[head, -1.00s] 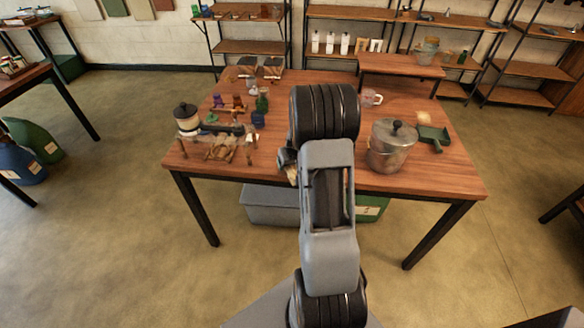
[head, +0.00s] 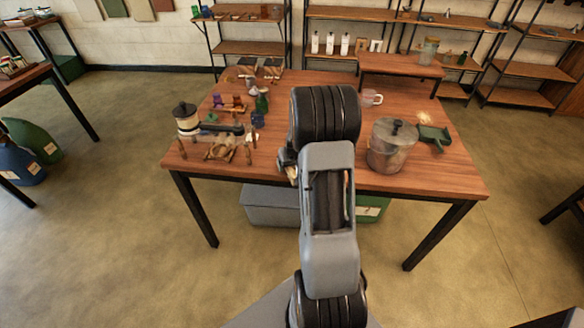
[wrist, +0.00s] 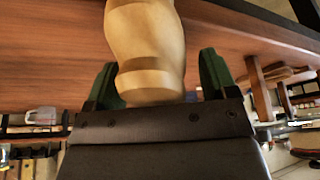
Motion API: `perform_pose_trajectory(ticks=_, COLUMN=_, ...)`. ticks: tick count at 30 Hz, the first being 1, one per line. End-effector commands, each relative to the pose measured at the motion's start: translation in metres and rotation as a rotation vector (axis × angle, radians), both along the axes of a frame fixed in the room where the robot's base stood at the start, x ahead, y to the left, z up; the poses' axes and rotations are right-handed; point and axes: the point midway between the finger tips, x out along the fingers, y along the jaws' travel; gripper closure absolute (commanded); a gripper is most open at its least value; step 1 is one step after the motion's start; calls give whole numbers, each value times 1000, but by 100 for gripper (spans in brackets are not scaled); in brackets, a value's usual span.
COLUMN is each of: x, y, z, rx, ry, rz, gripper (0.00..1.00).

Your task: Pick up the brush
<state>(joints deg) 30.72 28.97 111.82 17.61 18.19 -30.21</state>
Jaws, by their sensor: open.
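A pale, turned wooden handle (wrist: 148,45), which looks like the brush's, fills the upper middle of the wrist view. Its rounded end lies between the two green fingers of my gripper (wrist: 158,78). The fingers stand apart, and a gap shows on the right side of the handle. Whether the left finger touches it I cannot tell. The rest of the brush is out of the wrist view. In the head view my gripper (head: 288,160) is mostly hidden behind my arm at the table's front edge, with a small pale bit (head: 292,173) beside it.
The wooden table (head: 340,182) holds a lidded metal pot (head: 391,150), a green dustpan (head: 434,137) and a glass mug (head: 371,97) on the right. A black-lidded jar (head: 187,122) and several small tools crowd the left. A grey bin (head: 268,205) stands underneath.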

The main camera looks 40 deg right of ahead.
Motion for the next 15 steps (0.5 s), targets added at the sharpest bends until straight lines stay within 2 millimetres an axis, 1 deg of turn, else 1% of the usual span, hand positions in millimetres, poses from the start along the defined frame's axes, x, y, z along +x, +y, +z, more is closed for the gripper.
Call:
perform_pose_trajectory(ticks=2, x=0, y=0, z=0, rx=0, ry=0, rz=0, gripper=23)
perform_pose_trajectory(ticks=15, x=0, y=0, z=0, rx=0, ry=0, rz=0, gripper=65)
